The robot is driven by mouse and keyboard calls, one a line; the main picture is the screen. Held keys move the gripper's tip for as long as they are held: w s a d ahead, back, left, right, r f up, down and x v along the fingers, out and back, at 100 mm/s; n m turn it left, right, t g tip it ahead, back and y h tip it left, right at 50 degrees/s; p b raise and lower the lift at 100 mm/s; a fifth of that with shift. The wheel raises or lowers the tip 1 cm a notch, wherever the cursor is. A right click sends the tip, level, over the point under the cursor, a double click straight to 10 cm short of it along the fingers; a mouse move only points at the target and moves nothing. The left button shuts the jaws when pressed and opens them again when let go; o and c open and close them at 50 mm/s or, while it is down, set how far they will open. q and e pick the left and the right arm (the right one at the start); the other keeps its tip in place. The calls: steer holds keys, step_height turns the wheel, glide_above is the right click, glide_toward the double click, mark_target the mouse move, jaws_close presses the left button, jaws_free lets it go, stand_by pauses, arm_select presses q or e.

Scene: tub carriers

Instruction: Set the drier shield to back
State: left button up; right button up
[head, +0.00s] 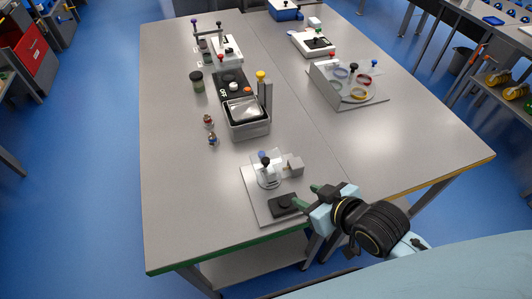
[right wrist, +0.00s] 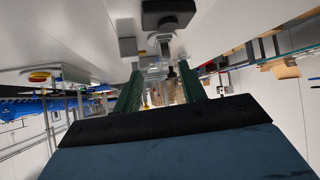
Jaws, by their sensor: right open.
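A small fixture on a light grey base plate (head: 252,199) stands at the table's near edge. It has a clear upright panel (head: 279,160), dark and blue knobs, a grey block (head: 295,166) and a black pad (head: 286,205). The panel looks like the drier shield, but I cannot be sure; its setting is unclear. My right gripper (head: 307,196) is open and empty, just right of the black pad and in front of the grey block. In the right wrist view its green fingers (right wrist: 161,90) are apart, with the fixture beyond them and the black pad (right wrist: 167,12) above. My left gripper is out of view.
A grey tub (head: 248,128) with a black switch panel, small figures (head: 210,131) and a dark jar (head: 196,81) stand farther back. A slanted grey panel (head: 325,88) with coloured rings stands at the right. The table's left front is clear.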

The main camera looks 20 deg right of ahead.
mark_target(268, 161)
steer(key=w+a+t, duration=0.1)
steer(key=w+a, duration=0.1)
steer(key=w, duration=0.2)
steer(key=w+a+f+y, duration=0.1)
steer(key=w+a, duration=0.1)
steer(key=w, duration=0.3)
steer(key=w+a+f+t+y, duration=0.1)
steer(key=w+a, duration=0.1)
steer(key=w, duration=0.3)
steer(key=shift+w+f+n+t, duration=0.1)
steer(key=shift+w+n+t, duration=0.05)
steer(key=shift+n+t, duration=0.2)
jaws_close()
